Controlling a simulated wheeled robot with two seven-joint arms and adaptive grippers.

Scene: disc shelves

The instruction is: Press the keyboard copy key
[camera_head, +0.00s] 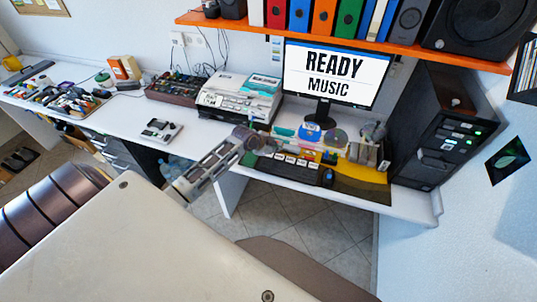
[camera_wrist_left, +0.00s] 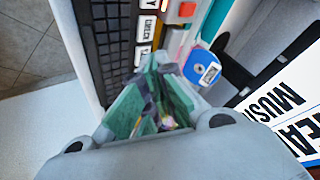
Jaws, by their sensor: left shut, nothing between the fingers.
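The black keyboard (camera_head: 285,171) lies on the desk below the monitor, with a row of white labelled keys (camera_head: 296,160). The left wrist view shows part of the keyboard (camera_wrist_left: 107,45) and several white keys (camera_wrist_left: 147,27) along its edge. The top one is cut off and shows only a letter like Y; I cannot tell which is the copy key. My left gripper (camera_head: 268,146) is shut and empty, over the far left part of the keyboard. Its green fingers (camera_wrist_left: 158,72) meet beside the lowest visible white key; contact cannot be told. My right gripper is out of view.
The monitor (camera_head: 335,75) reads "READY MUSIC". Discs (camera_head: 310,131) lie behind the keyboard, and a mouse (camera_head: 328,177) is at its right. A printer (camera_head: 238,100) stands to the left and a black computer tower (camera_head: 442,140) to the right. An orange shelf (camera_head: 400,46) hangs above.

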